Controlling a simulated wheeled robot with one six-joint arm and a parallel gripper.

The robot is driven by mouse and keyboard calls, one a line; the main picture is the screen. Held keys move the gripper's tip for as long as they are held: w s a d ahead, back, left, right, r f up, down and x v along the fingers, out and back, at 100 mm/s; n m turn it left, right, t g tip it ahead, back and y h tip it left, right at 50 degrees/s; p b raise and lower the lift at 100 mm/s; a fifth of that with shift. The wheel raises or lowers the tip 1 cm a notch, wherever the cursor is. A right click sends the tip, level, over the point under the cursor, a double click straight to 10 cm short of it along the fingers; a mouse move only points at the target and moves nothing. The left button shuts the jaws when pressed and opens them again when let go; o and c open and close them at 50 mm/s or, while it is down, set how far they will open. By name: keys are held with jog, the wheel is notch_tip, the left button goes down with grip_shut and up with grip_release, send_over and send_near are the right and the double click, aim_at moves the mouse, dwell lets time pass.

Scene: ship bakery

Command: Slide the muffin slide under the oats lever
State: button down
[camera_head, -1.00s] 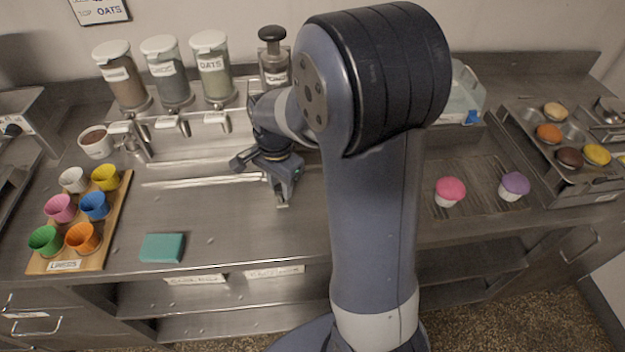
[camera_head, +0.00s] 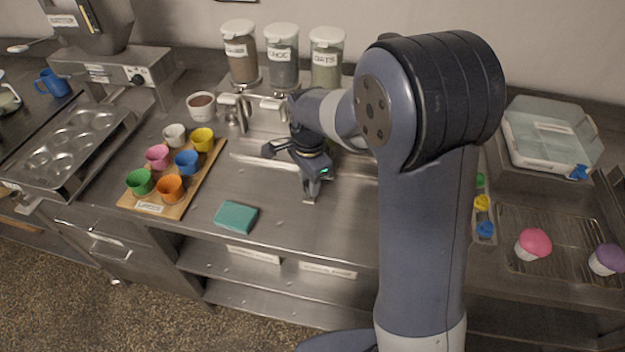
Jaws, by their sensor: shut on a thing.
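The OATS dispenser (camera_head: 327,60) is the rightmost of three lidded jars at the back, with the CHOC jar beside it. Its lever is hidden behind my arm; the two levers to its left (camera_head: 273,103) show. My gripper (camera_head: 311,190) points down over the steel counter in front of the OATS jar. It is shut on a small metal piece (camera_head: 309,200) of the muffin slide. The rest of the slide and any cup on it are hidden by my gripper and arm. I cannot tell how exactly the slide lines up with the lever.
A wooden board (camera_head: 207,186) with several coloured cups stands at the left. A brown-filled cup (camera_head: 201,104) stands by the dispensers. Pink (camera_head: 533,244) and purple (camera_head: 606,260) muffins sit on the right.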

jog(key=c, duration=1.1)
grip_release()
